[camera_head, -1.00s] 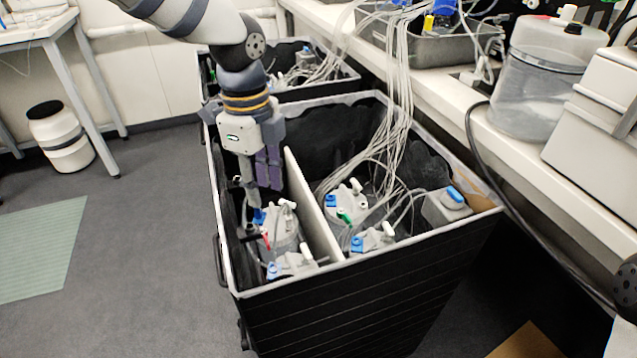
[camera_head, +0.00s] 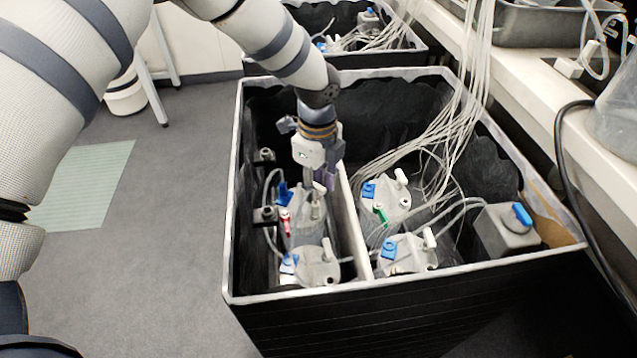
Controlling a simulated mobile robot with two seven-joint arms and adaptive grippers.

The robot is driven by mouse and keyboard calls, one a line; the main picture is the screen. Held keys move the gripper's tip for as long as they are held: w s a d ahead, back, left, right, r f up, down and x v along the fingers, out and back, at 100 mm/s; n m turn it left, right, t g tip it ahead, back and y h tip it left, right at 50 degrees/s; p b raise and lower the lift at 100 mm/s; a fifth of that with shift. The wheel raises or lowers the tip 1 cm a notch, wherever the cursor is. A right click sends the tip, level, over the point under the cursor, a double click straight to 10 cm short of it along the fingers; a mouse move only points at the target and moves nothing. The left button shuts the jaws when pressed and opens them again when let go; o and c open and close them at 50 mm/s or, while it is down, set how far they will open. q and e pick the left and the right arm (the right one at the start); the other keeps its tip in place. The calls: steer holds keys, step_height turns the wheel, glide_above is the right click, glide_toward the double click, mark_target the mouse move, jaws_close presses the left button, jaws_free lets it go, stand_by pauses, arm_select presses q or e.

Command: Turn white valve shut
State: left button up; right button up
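A black bin (camera_head: 231,200) holds several clear bottles with white, blue, red and green valves on their lids. A white valve (camera_head: 320,187) sits on the back bottle (camera_head: 306,228) in the left compartment, beside a blue valve (camera_head: 283,194). My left gripper (camera_head: 317,184) points down over this bottle, with its fingers close to the white valve. The fingers partly hide the valve, so contact and finger opening cannot be told. Another white valve (camera_head: 327,247) is on the front left bottle. My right gripper is not in view.
A pale divider (camera_head: 354,225) splits the bin. The right compartment holds more valved bottles and a grey box with a blue knob (camera_head: 522,214). Tubes (camera_head: 470,110) hang down from the bench. A second bin (camera_head: 350,62) stands behind.

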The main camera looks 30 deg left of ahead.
mark_target(318, 186)
arm_select(q)
jaws_close()
steer(key=shift+m, duration=0.4)
steer(key=m, duration=0.4)
steer(key=shift+w, duration=0.1)
steer(key=m, duration=0.5)
steer(key=shift+m, duration=0.3)
stand_by(0.3)
jaws_free()
steer(key=shift+r, duration=0.1)
step_height(318, 186, up, 8)
steer(key=shift+f, duration=0.1)
